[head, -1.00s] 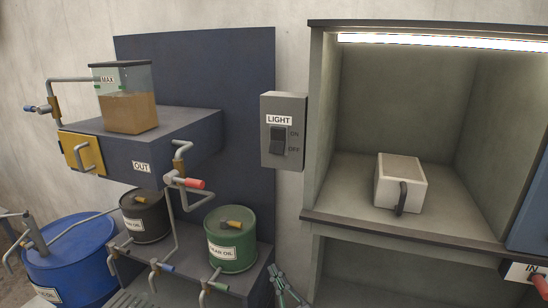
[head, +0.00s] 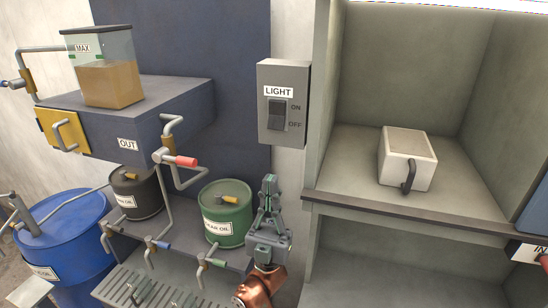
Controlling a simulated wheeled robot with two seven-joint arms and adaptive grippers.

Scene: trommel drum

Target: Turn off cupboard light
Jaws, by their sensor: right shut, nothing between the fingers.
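The grey light switch box (head: 283,135) is on the wall left of the cupboard, labelled LIGHT, with ON above OFF. Its dark rocker switch (head: 277,115) is in plain sight. The cupboard (head: 395,75) is open-fronted, and a thin bright sliver of its light strip (head: 465,8) shows at the top edge. My right gripper (head: 269,180) points upward, shut and empty, below the switch box and apart from the rocker. My left gripper is not in view.
A white box with a dark handle (head: 407,160) sits on the cupboard shelf (head: 345,185). Left of my right gripper stand a green oil drum (head: 225,222), a dark drum (head: 135,195) and a red-tipped valve (head: 185,161). The wall around the switch front is unobstructed.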

